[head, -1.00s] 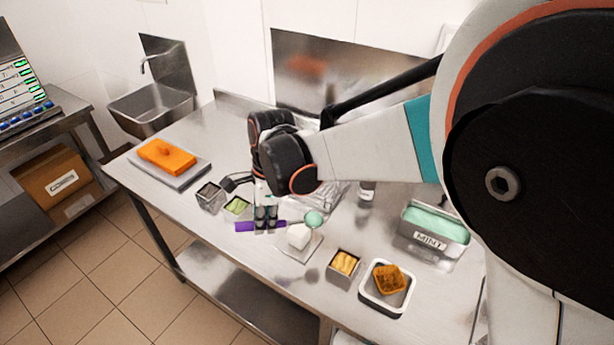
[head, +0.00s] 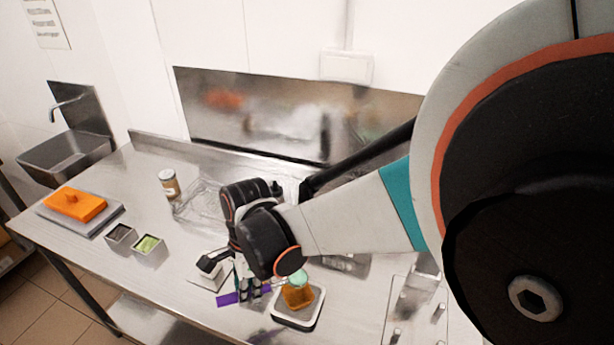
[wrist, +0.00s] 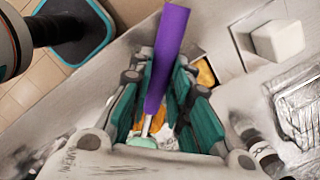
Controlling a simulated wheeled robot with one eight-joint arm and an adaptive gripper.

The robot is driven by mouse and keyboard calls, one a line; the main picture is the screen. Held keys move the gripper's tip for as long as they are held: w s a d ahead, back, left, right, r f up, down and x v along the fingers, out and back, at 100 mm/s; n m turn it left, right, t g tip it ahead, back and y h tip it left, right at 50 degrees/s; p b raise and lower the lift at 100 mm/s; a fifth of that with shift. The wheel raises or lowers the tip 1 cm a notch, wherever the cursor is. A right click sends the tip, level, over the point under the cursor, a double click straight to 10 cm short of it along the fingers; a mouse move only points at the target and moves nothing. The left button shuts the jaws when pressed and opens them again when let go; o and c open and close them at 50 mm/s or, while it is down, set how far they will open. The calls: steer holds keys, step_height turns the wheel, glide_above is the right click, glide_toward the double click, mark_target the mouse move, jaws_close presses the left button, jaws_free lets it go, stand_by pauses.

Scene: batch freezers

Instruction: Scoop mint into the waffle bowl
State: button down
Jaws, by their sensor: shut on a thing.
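My gripper (head: 257,290) is shut on the purple handle of a scoop (head: 228,298). In the wrist view the handle (wrist: 168,45) passes between my gripper's teal fingers (wrist: 158,92). A round mint portion (head: 298,277) is at the scoop's head end; it also shows in the wrist view (wrist: 142,143). It appears right over the brown waffle bowl (head: 297,297). I cannot tell whether it touches the bowl. The bowl stands in a white tray (head: 281,319), and part of it shows between the fingers (wrist: 117,113). The mint tub is not clearly visible behind my arm.
A white block (wrist: 278,40) lies on a small plate, partly hidden by my gripper in the head view. Two small metal containers (head: 148,246) and an orange item on a board (head: 75,204) stand left. A jar (head: 170,184) is farther back.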

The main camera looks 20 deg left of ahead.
steer(key=shift+f, duration=0.55)
steer(key=shift+w+d, duration=0.1)
steer(key=shift+w+d+r+g+y+p, duration=0.25)
steer(key=shift+r+g+y+p, duration=0.15)
steer(key=shift+r, duration=0.2)
steer(key=shift+w+d+r+g+y+p, duration=0.2)
steer(key=shift+d+r+g+y, duration=0.1)
steer(key=shift+r+y, duration=0.25)
steer(key=shift+w+d+r+g+y, duration=0.15)
steer(key=shift+r+g+y, duration=0.2)
steer(key=shift+r+y, duration=0.1)
steer(key=shift+w+d+r+g+y, duration=0.15)
steer(key=shift+r+g+y, duration=0.2)
steer(key=shift+r+y, duration=0.05)
steer(key=w+d+r+g+y+b, duration=0.2)
steer(key=y+b, duration=0.1)
steer(key=shift+w+d+r+g, duration=0.1)
steer(key=shift+d+r+g, duration=0.15)
steer(key=shift+d+g, duration=0.15)
steer(key=w+d+g+y+b, duration=0.1)
steer(key=b, duration=0.1)
steer(key=w+d+r+g+y+b, duration=0.1)
steer(key=y+b, duration=0.1)
steer(key=b, duration=0.1)
steer(key=shift+w+d+r+g, duration=0.1)
steer(key=shift+d+r+g, duration=0.05)
steer(key=shift+d+g, duration=0.2)
steer(key=shift+w+d+r+y+b, duration=0.2)
steer(key=shift+d+y+b, duration=0.05)
steer(key=shift+y+b, duration=0.15)
